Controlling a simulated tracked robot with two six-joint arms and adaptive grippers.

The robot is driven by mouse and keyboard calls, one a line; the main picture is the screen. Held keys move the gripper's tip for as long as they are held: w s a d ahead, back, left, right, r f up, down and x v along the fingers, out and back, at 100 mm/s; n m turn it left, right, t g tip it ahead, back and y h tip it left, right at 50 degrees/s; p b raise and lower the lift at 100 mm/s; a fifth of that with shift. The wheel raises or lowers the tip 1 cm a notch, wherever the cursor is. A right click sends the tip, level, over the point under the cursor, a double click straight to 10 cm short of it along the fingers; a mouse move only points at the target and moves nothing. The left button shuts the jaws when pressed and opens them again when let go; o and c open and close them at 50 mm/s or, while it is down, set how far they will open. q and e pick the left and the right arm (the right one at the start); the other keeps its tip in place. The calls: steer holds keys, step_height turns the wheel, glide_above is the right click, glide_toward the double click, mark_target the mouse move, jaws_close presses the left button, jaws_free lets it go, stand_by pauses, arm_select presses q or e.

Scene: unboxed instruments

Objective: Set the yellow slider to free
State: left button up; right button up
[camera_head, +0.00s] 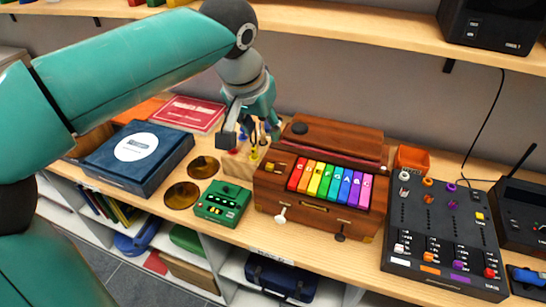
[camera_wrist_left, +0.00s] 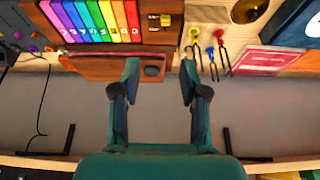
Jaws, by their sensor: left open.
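No slider is plainly marked "free" at this size. A small yellow piece (camera_head: 479,216) sits on the right side of the black mixer (camera_head: 436,240), whose lower sliders have white, orange, purple and red caps. Another small yellow piece (camera_wrist_left: 165,20) is on the wooden instrument (camera_wrist_left: 150,35), left of its coloured keys in the head view; I cannot tell which is the slider. My left gripper (camera_head: 250,133) is open and empty, behind and left of the wooden instrument (camera_head: 325,225). In the wrist view its fingertips (camera_wrist_left: 159,67) are apart by the instrument's back edge. My right gripper is out of view.
A green box (camera_head: 222,203), brown discs (camera_head: 181,195) and a blue box (camera_head: 138,158) lie to the left. A shelf (camera_head: 380,38) runs above the back of the table.

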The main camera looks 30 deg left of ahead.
mark_target(269, 166)
arm_select(q)
steer(key=x, duration=1)
steer(key=p+x, duration=0.1)
steer(key=x, duration=0.5)
steer(key=shift+s+a, duration=0.4)
jaws_close()
